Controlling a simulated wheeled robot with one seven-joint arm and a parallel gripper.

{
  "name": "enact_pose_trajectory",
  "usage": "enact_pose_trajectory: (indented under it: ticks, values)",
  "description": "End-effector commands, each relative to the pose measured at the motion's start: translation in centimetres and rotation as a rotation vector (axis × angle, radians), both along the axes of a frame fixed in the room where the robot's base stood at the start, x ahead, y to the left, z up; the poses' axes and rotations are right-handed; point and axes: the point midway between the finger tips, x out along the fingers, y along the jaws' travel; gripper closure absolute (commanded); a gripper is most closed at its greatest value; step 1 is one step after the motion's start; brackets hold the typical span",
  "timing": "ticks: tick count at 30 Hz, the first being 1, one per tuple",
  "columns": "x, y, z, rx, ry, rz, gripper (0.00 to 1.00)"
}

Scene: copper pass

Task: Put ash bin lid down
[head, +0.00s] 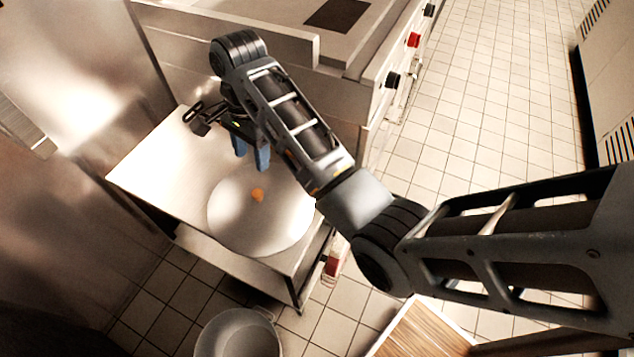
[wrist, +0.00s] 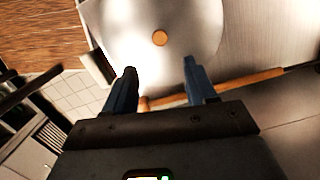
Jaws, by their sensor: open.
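The lid (head: 230,220) is a pale round disc with a small orange-brown knob (head: 257,195) at its middle. It lies flat on the steel table (head: 150,170), near the front edge. It also shows in the wrist view (wrist: 195,20), with its knob (wrist: 159,38) just beyond the fingers. My gripper (head: 251,160) has blue fingers and is beside the lid's far edge in the head view. The fingers stand apart with nothing between them in the wrist view (wrist: 160,70). A round grey bin (head: 238,338) stands on the floor below, partly cut off by the frame.
A cooking range (head: 385,80) with red and black knobs stands behind my arm. A steel wall (head: 85,80) closes the left side. A wooden surface (head: 425,335) is at the bottom. Tiled floor (head: 490,90) is clear at the right.

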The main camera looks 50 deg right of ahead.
Motion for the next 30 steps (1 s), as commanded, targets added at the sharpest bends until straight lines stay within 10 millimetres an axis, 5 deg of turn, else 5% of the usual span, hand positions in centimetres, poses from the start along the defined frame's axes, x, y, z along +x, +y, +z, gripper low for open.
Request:
enact_pose_trajectory:
  ticks: [6, 11, 15, 21, 30]
  values:
    - [-0.3, 0.0, -0.6, -0.002, -0.008, 0.007, 0.44]
    - [-2.5, 0.0, -4.1, -0.020, -0.083, 0.073, 0.44]
    - [-6.1, -0.1, -8.3, -0.060, -0.212, 0.187, 0.44]
    - [-12.0, -0.2, -11.9, -0.148, -0.398, 0.367, 0.44]
    - [-21.6, 0.0, -11.6, -0.326, -0.658, 0.640, 0.44]
